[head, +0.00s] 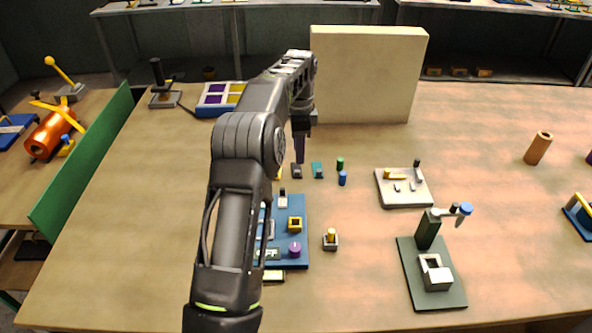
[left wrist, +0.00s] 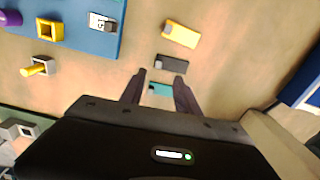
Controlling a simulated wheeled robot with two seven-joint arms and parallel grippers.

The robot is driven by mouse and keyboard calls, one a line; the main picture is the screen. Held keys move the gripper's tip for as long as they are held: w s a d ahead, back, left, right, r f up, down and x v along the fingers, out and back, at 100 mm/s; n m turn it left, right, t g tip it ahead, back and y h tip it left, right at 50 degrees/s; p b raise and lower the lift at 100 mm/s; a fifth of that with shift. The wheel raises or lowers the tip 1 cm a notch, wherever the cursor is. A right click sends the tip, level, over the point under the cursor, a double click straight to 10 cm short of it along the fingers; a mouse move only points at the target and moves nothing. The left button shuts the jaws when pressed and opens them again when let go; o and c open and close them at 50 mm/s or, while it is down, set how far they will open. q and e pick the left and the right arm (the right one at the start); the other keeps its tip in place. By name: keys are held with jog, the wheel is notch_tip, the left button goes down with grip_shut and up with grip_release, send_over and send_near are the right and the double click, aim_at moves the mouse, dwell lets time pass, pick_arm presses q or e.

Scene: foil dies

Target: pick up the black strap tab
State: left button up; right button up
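The black strap tab (head: 296,171) lies flat on the table between a yellow tab (head: 279,173) and a teal tab (head: 317,170). In the left wrist view, the black tab (left wrist: 171,67) lies just beyond my fingertips. The yellow tab (left wrist: 181,33) is farther out, and the teal tab (left wrist: 159,89) shows between the fingers. My left gripper (left wrist: 160,76) is open with nothing held between its fingers. In the head view, the left gripper (head: 300,158) points down over the row of tabs, and its fingers overlap the black tab's far side. My right gripper is not in view.
A blue board (head: 300,215) with fittings lies nearer. Green and blue small cylinders (head: 342,178) stand right of the tabs. A tall cream block (head: 368,75) stands behind. A beige plate (head: 405,200) and a dark green fixture (head: 415,275) are to the right.

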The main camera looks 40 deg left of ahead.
aim_at(299, 171)
pick_arm(q)
jog(key=shift+f, duration=0.65)
jog(key=shift+s+f+p, duration=0.15)
jog(key=shift+f+p, duration=0.2)
jog(key=shift+f, duration=0.95)
jog(key=shift+s+f+p, duration=0.1)
jog(key=shift+f+p, duration=0.25)
jog(key=shift+f, duration=0.95)
jog(key=shift+d, duration=0.1)
grip_shut()
